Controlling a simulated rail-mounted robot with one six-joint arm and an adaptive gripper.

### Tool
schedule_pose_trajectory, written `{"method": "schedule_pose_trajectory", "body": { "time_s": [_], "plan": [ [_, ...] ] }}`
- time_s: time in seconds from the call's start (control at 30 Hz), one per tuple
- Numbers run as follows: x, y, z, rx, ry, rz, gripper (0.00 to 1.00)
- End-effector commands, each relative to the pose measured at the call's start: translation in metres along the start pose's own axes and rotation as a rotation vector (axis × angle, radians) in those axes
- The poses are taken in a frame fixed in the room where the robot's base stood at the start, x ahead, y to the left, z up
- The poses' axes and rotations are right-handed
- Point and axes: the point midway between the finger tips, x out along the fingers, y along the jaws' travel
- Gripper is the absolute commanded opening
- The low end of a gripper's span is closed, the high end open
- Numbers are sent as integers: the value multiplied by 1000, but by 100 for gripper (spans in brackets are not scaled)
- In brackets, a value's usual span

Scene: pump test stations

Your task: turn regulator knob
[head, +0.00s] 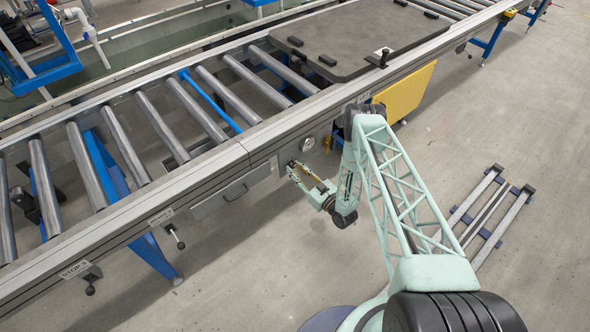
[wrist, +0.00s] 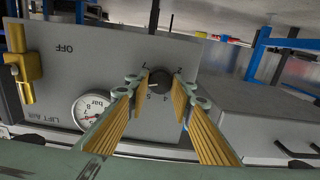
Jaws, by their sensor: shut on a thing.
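The regulator knob (wrist: 159,82) is a small dark round knob with a numbered dial around it, on a grey panel (wrist: 60,60) in the wrist view. My gripper (wrist: 160,84) is at the panel, with its yellow-padded fingers on either side of the knob and shut on it. In the head view my gripper (head: 294,167) reaches the side of the roller conveyor. The knob is hidden there by my fingertips.
A round pressure gauge (wrist: 91,110) and a brass valve handle (wrist: 28,66) marked OFF sit left of the knob in the wrist view. A drawer front with a handle (head: 235,191) is left of my gripper. A yellow panel (head: 405,92) hangs to the right.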

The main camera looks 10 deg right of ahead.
Motion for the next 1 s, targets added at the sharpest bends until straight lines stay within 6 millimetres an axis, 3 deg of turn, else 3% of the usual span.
{"method": "schedule_pose_trajectory", "body": {
  "time_s": [0.37, 1.0],
  "plan": [
    [-1, -1, 0, -149, -2, 0, 11],
    [-1, 0, -2, -651, -1, 0, 11]
  ]
}}
